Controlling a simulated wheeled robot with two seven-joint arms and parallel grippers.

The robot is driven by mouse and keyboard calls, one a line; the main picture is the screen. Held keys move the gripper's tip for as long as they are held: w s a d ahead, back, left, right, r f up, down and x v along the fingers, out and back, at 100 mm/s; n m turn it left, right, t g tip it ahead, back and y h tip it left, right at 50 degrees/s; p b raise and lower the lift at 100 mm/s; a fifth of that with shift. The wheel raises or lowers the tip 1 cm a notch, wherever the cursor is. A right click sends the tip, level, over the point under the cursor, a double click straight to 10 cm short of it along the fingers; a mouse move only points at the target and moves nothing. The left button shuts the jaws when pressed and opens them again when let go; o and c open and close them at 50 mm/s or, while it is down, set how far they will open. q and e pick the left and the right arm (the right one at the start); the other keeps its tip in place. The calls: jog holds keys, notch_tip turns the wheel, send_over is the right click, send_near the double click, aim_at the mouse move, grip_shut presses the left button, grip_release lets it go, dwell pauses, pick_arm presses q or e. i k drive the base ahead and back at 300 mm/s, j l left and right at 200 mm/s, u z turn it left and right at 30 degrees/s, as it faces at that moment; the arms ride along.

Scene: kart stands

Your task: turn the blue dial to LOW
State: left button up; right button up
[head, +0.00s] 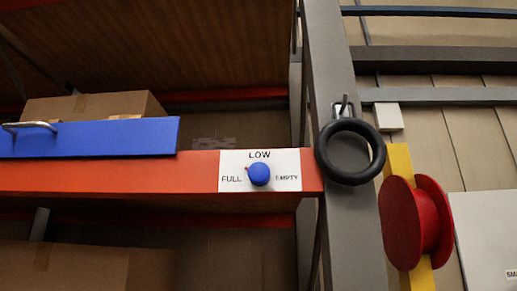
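The blue dial (260,175) sits on a white label plate (291,160) fixed to the orange shelf beam. The plate reads FULL on the left, LOW above the dial and EMPTY on the right. A small red mark shows at the dial's left edge, slightly above its middle, on the FULL side. Neither of my grippers is in view, and nothing touches the dial.
A blue panel with a metal handle (80,138) is left of the dial on the orange beam (130,176). A black ring (325,160) hangs on the grey post (350,235) just right of the plate. A red spool (403,225) sits on a yellow bar farther right.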

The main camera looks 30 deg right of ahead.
aim_at(258, 172)
jog(key=l, duration=0.4)
jog(key=k+l+u, duration=0.1)
jog(key=l, duration=0.3)
jog(key=k+l+u, duration=0.1)
jog(key=l, duration=0.35)
jog(key=k+l, duration=0.1)
jog(key=l, duration=0.3)
